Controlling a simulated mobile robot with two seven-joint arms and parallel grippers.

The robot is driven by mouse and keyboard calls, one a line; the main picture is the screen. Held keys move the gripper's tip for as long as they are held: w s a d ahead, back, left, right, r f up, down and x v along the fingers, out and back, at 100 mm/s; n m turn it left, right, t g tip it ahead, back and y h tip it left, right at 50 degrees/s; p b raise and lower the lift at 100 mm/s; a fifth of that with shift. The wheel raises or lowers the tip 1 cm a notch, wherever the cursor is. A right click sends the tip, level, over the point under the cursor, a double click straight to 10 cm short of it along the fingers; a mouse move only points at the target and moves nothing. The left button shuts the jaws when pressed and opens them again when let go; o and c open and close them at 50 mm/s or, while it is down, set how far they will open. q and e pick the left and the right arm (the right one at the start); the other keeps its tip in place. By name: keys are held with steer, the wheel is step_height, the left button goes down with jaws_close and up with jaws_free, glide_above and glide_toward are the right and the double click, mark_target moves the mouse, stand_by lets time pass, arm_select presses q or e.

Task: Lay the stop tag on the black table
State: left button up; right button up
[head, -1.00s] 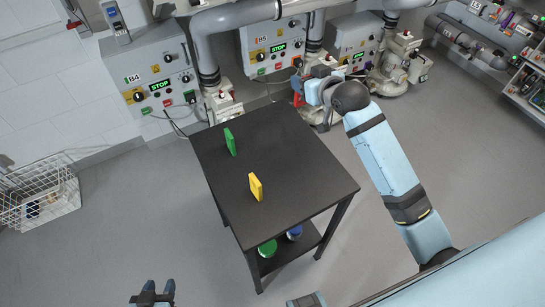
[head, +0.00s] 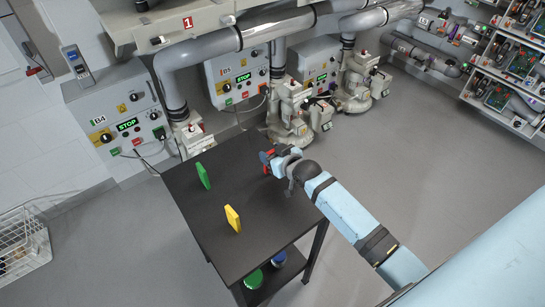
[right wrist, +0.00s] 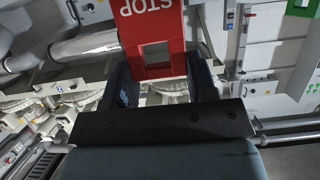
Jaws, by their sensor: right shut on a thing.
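The stop tag (right wrist: 153,22) is red with white lettering that reads STOP upside down in the right wrist view, with a square opening near the jaws. My right gripper (head: 270,160) is shut on it, one finger on each side. In the head view the red tag (head: 265,157) shows small at the fingertips, over or beside the right back edge of the black table (head: 262,215). I cannot tell whether the tag touches the table. My left gripper is not in view.
A green block (head: 203,176) and a yellow block (head: 233,218) stand upright on the table's left and front parts. The right part of the top is clear. A control box (head: 122,115) and grey pipes stand behind. A wire basket (head: 22,245) is at left.

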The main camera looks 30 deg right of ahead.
steer(key=shift+f, duration=0.9)
steer(key=o, duration=1)
steer(key=shift+f, duration=0.15)
steer(key=shift+r, duration=0.2)
steer(key=v, duration=1.2)
steer(key=shift+f, duration=0.1)
